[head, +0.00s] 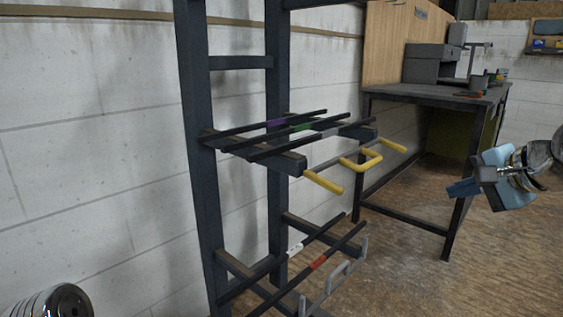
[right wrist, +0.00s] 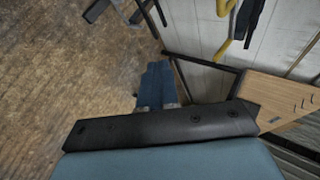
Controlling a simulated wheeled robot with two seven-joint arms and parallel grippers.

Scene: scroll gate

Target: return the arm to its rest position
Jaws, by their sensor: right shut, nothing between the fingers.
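My right gripper (head: 463,188) is at the right side of the head view, in front of the workbench and apart from the rack. It is shut and empty. In the right wrist view its blue fingers (right wrist: 156,86) lie together, with floor and wall behind them. The dark rack (head: 196,130) stands against the wall in the middle of the head view. Several black rods lie across its upper arms (head: 286,163), with purple, green and grey bands. Two rods with white and red bands (head: 319,262) lie on the lower arms. My left gripper is not in view.
Yellow hooked bars (head: 323,182) stick out from the upper rack level, and a grey handle-like bar (head: 335,287) from the lower. A dark workbench (head: 425,92) carrying grey boxes stands behind at right. The wooden floor (head: 400,270) between rack and gripper is clear.

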